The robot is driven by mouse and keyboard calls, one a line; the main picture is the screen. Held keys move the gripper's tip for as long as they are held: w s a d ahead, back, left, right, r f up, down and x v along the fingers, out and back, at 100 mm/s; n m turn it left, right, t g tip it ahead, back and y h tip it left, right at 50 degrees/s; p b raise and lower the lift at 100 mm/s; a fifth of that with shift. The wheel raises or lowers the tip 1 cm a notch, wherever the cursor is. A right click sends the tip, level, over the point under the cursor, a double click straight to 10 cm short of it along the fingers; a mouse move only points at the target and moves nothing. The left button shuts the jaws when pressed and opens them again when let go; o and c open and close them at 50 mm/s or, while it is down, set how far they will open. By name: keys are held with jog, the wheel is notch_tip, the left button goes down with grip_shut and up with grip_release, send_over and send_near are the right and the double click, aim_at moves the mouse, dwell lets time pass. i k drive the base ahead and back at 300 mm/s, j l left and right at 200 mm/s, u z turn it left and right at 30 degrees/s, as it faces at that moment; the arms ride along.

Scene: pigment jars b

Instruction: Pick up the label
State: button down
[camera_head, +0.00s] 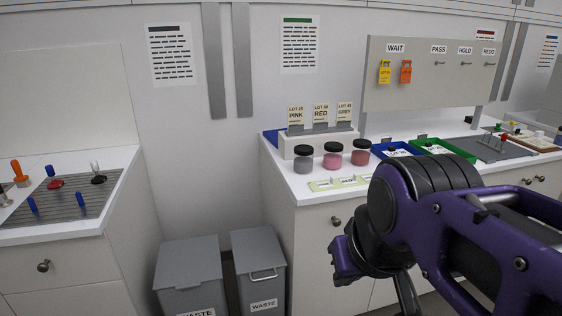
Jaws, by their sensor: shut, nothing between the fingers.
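A pale green strip (340,183) with small white labels lies flat near the front edge of the counter, before the jars. Three upright cards stand in a white holder behind the jars: LOT PINK (296,115), LOT RED (320,113) and LOT GREY (344,112). Which of these is the label I cannot tell. My gripper (343,262) shows at the end of my purple arm, in front of the cabinet and below the counter top in the picture. It is shut and empty, apart from the strip and cards; my arm hides part of it.
Three black-lidded jars, grey (303,160), pink (333,157) and red (361,153), stand behind the strip. A blue tray (390,158) and green tray (462,152) are to their right. Two grey waste bins (190,268) stand left of the cabinet. Tags hang on a board (420,90).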

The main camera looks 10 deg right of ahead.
aim_at(367, 178)
jog(key=z, duration=0.7)
jog(key=i+l+u, duration=0.5)
jog(key=i+l, duration=0.2)
jog(key=l, duration=0.25)
